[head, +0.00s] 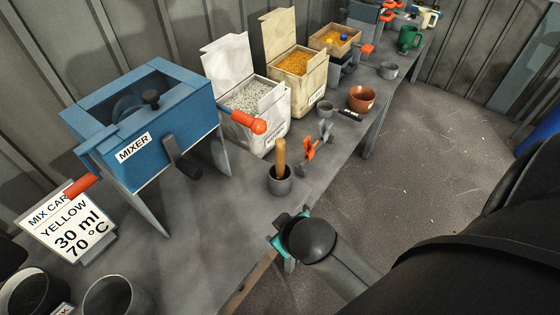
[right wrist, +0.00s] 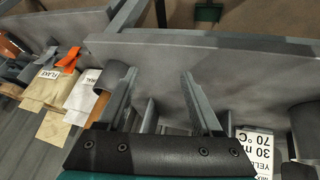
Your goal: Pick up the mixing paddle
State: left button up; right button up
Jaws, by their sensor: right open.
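The mixing paddle (head: 280,156) seems to be the wooden handle standing upright in a small dark grey cup (head: 280,185) on the bench; its lower end is hidden inside the cup. My right gripper (head: 285,218) is at the bench's front edge, nearer than the cup and apart from it. In the right wrist view its two fingers (right wrist: 160,95) are spread with nothing between them. The cup shows there behind the left finger (right wrist: 118,72), with part of the brown handle (right wrist: 99,106) beside it. My left gripper is not in view.
A blue mixer (head: 145,120) with red-tipped levers stands behind the cup at left. Sacks (head: 245,90) and a brown pot (head: 361,99) stand farther along. The bench in front of the mixer (head: 205,235) is clear.

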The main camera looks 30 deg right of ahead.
jog(key=w+a+r+n+t+y, duration=0.25)
jog(key=w+r+t, duration=0.4)
jog(key=r, duration=0.75)
jog(key=w+a+r+n+t+y, duration=0.1)
jog(key=w+r+n+t, duration=0.45)
jog(key=r, duration=0.75)
jog(key=s+a+r+n+g+y, duration=0.3)
jog(key=a+r+n+g+y, duration=0.45)
jog(key=a+n+y, duration=0.7)
jog(key=n+g+h, duration=0.6)
jog(key=n+h, duration=0.4)
jog(key=h, duration=0.7)
send_near(278, 154)
jog(key=shift+w+d+x, duration=0.1)
jog(key=shift+d+x, duration=0.1)
jog(key=shift+x, duration=2)
jog(key=shift+w+d+x, duration=0.1)
jog(key=shift+d+x, duration=0.1)
jog(key=shift+x, duration=2.05)
jog(key=shift+w+d+x, duration=0.1)
jog(key=shift+d+x, duration=0.1)
jog(key=shift+x, duration=2)
jog(key=shift+r, duration=0.15)
